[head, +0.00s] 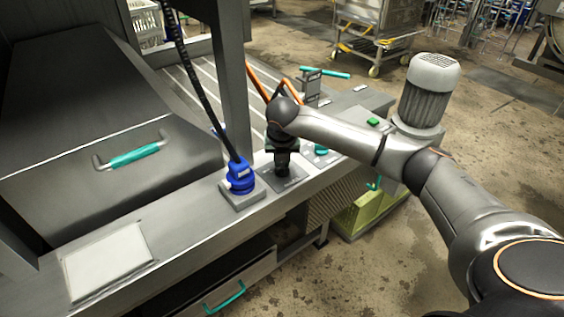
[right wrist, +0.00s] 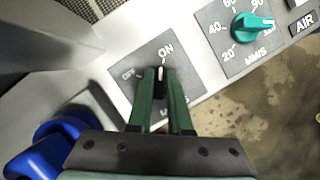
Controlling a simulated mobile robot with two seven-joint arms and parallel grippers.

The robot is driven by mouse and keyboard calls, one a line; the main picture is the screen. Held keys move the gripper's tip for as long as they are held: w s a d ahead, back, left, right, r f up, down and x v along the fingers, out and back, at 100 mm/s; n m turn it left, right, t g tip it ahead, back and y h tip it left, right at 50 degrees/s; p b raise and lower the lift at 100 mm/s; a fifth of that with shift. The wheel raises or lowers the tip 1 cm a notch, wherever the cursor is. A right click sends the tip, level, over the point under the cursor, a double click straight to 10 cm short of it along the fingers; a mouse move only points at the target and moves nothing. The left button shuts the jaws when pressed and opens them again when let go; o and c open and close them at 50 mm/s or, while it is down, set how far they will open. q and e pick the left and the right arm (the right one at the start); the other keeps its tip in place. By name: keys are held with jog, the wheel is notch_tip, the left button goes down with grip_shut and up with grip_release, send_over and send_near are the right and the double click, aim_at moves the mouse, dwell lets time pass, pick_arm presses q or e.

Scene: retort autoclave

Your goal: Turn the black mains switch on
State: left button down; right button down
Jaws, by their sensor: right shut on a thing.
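The black mains switch (right wrist: 160,82) sits on a dark grey plate (right wrist: 127,88) with OFF lettered at its left and ON above it. Its white mark points up, roughly toward the word ON. My right gripper (right wrist: 161,75) has its green fingers on both sides of the switch and is shut on it. In the head view my right gripper (head: 282,168) points down onto the plate (head: 296,180) on the machine's front ledge, and it hides the switch there. My left gripper is in neither view.
A blue plug (head: 238,178) with a black cable stands close left of my right gripper; it also shows in the wrist view (right wrist: 58,145). A teal MINS timer knob (right wrist: 250,25) is close on the right, with an AIR label beyond it. A grey post rises behind.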

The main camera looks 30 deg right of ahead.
jog(key=shift+m, duration=0.7)
jog(key=shift+m+g, duration=0.3)
jog(key=shift+h, duration=0.3)
jog(key=c, duration=1)
grip_release()
jog(key=shift+o, duration=0.8)
jog(key=v, duration=1.2)
jog(key=shift+r, duration=0.25)
